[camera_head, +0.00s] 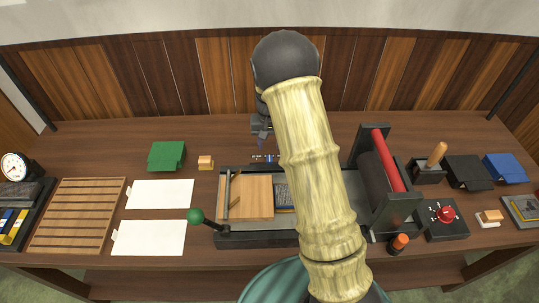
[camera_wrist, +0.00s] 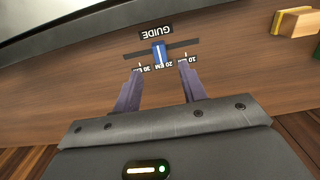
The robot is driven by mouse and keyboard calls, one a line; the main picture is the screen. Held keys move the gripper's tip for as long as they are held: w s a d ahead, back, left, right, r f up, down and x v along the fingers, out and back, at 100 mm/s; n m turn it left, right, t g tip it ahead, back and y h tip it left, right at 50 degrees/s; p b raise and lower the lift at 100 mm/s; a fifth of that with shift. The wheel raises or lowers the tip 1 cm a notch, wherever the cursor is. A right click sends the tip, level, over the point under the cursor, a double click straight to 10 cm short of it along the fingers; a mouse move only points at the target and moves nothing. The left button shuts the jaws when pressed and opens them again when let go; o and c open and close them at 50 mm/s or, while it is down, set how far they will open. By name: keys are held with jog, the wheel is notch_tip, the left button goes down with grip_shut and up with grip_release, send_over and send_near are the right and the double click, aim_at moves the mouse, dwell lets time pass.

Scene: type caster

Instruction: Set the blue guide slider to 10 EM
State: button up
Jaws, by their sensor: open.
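In the wrist view the blue guide slider (camera_wrist: 158,52) sits near the middle of a dark track, by the 20 EM label (camera_wrist: 163,65). The upside-down GUIDE label (camera_wrist: 156,31) is beyond the track. The 10 EM label (camera_wrist: 187,60) is to the right and the 30 EM label (camera_wrist: 140,69) to the left. My gripper (camera_wrist: 160,74) is open and empty, its fingertips apart on either side of the slider's line, short of it. In the head view my gripper (camera_head: 262,140) is above the back of the table, just behind the small guide scale (camera_head: 266,158).
The press bed (camera_head: 268,240) with its green-knobbed lever (camera_head: 195,216) is in front of the scale. The red and dark rollers (camera_head: 388,160) stand to the right. A small wooden block (camera_head: 205,162) and a green box (camera_head: 167,156) lie to the left.

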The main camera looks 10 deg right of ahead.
aim_at(269, 158)
notch_tip(269, 158, down, 7)
jog(key=shift+r+p, duration=0.1)
jog(key=shift+p, duration=0.2)
grip_shut()
